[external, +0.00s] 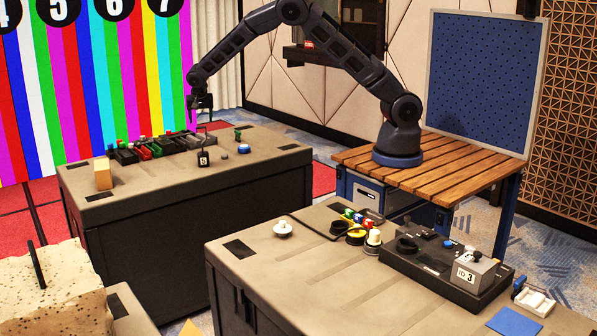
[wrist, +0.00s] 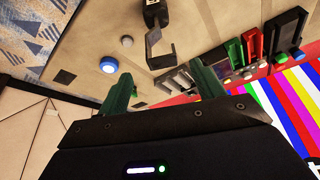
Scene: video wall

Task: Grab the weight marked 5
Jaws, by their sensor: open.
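The gripper appears apart from the handle.
A row of coloured switches and sliders (external: 150,146) lies behind the weight. A blue button (external: 243,149) and a green piece (external: 238,134) sit to its right. A wooden block (external: 103,174) stands at the left end. A grey weight marked 3 (external: 476,271) is on the near table.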

